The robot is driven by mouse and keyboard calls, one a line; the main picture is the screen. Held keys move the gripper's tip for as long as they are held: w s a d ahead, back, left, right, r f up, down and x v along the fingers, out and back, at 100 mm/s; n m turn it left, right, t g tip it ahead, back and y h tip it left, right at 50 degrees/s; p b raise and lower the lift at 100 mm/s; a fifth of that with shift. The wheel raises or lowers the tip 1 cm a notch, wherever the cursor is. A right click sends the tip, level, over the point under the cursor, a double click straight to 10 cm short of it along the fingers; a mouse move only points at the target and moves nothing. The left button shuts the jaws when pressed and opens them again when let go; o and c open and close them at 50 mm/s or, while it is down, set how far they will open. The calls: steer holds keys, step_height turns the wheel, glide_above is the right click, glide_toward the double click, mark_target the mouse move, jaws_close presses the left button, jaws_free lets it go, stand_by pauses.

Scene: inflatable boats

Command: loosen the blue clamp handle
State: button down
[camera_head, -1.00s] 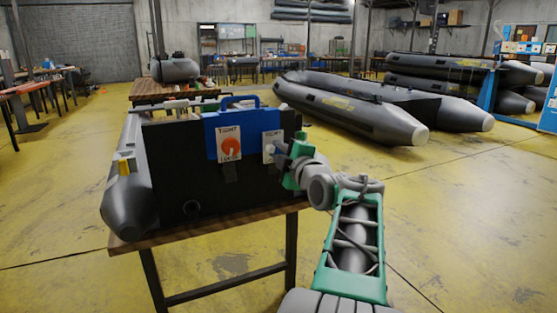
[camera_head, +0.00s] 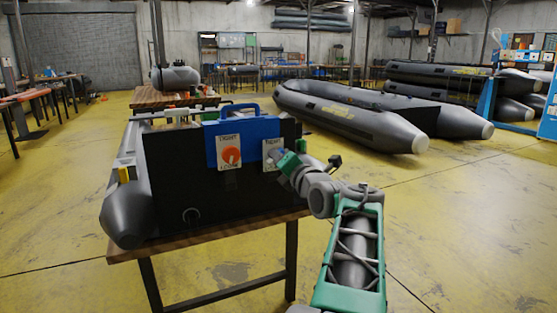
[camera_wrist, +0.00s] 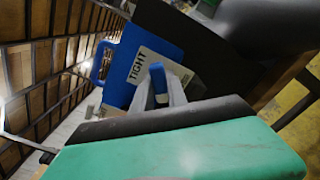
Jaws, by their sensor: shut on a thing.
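A blue clamp body (camera_head: 246,127) with a carry handle sits over the black transom board (camera_head: 165,158) of a small grey boat. The blue clamp handle (camera_wrist: 158,78) shows in the wrist view in front of a white plate (camera_wrist: 174,58) marked TIGHT. My gripper (camera_wrist: 164,97) is shut on this handle, its grey fingers on either side.
The boat rests on a wooden-topped table (camera_head: 215,235) with dark legs. Its grey tube (camera_head: 127,212) lies at the left. Large grey inflatable boats (camera_head: 350,118) lie on the yellow floor behind to the right. The floor right of the table is open.

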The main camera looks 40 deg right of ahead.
steer(key=n, duration=0.7)
steer(key=c, duration=0.9)
jaws_free()
steer(key=v, duration=0.8)
steer(key=shift+r, duration=0.1)
